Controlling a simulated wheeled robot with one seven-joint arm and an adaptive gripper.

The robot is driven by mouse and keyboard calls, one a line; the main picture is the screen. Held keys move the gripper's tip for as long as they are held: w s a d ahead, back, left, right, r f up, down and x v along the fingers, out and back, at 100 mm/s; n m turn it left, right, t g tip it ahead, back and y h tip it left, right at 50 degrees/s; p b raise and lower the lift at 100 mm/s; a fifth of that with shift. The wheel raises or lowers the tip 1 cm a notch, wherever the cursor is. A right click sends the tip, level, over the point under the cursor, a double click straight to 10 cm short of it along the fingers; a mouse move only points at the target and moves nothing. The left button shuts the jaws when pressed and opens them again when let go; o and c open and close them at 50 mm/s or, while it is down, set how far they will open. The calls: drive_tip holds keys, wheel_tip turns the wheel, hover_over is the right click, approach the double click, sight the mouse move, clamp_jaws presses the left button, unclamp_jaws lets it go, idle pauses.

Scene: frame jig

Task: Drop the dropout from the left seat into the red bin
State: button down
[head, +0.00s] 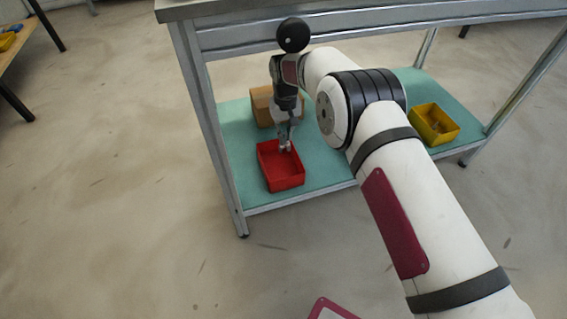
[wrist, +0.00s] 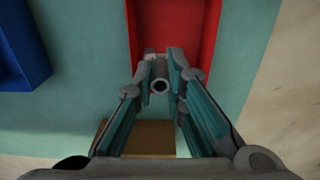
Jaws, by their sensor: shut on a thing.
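My gripper (wrist: 160,75) is shut on the dropout (wrist: 159,86), a small grey metal piece with a round hole, which shows between the fingertips in the wrist view. The red bin (head: 283,178) stands on the green lower shelf in the head view. My gripper (head: 286,143) points down over the far part of this bin. In the wrist view the red bin (wrist: 204,50) lies beyond the fingertips, and the dropout appears over its near edge. The dropout is too small to make out in the head view. The left seat is not recognisable in these frames.
A cardboard box (head: 262,106) stands behind the red bin. A yellow bin (head: 434,124) holding something small sits at the right of the green shelf (head: 325,176). A blue bin (wrist: 40,62) shows at the left in the wrist view. The bench top (head: 240,8) overhangs the shelf.

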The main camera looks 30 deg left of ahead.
sight(285, 146)
drive_tip(key=shift+f+b, duration=1.55)
drive_tip(key=shift+f, duration=1.45)
drive_tip(key=c, duration=1.6)
unclamp_jaws()
drive_tip(key=shift+o, duration=0.2)
drive_tip(key=shift+r, duration=3.8)
drive_tip(key=shift+s+d, duration=0.1)
